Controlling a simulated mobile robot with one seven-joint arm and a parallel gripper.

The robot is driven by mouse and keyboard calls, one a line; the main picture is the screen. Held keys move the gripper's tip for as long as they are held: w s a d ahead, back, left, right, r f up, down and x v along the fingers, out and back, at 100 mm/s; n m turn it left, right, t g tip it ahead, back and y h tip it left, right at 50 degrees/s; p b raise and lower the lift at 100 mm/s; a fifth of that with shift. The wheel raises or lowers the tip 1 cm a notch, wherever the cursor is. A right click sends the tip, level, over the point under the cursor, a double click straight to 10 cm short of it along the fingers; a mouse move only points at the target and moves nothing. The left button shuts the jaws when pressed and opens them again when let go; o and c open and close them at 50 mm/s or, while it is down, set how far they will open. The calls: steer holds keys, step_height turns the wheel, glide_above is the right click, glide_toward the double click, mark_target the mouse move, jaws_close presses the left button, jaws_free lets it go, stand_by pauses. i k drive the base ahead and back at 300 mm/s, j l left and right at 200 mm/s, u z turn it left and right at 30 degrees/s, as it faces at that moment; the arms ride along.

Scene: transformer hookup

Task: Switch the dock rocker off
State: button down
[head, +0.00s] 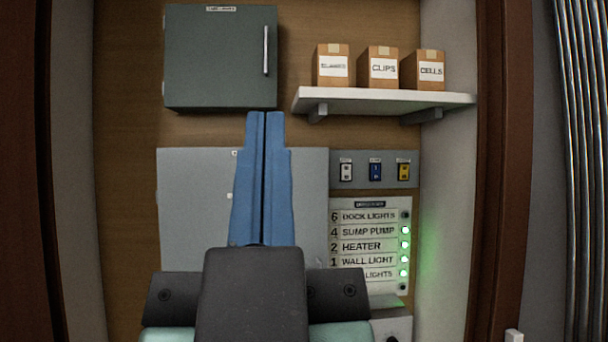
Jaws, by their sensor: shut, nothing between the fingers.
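A grey switch strip (390,183) on the back wall holds three rockers: a white one (346,172), a blue one (375,171) and a yellow one (404,171). Small labels sit above them, too small to read, so I cannot tell which is the dock rocker or how each is set. My gripper (264,114) has long blue fingers, pressed together and empty, pointing up. In the picture it is left of the rockers, with its tips higher than them. It covers part of a grey panel (190,200).
Below the rockers a list board (368,204) reads DOCK LIGHTS, SUMP PUMP, HEATER and WALL LIGHT. The DOCK LIGHTS lamp (405,215) looks dark; several below glow green. A shelf (380,100) with three boxes juts out above the rockers. A dark cabinet (215,60) hangs upper left.

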mark_target(346, 168)
steer(key=i, duration=1.55)
steer(key=l+z, duration=0.05)
steer(key=l, duration=0.05)
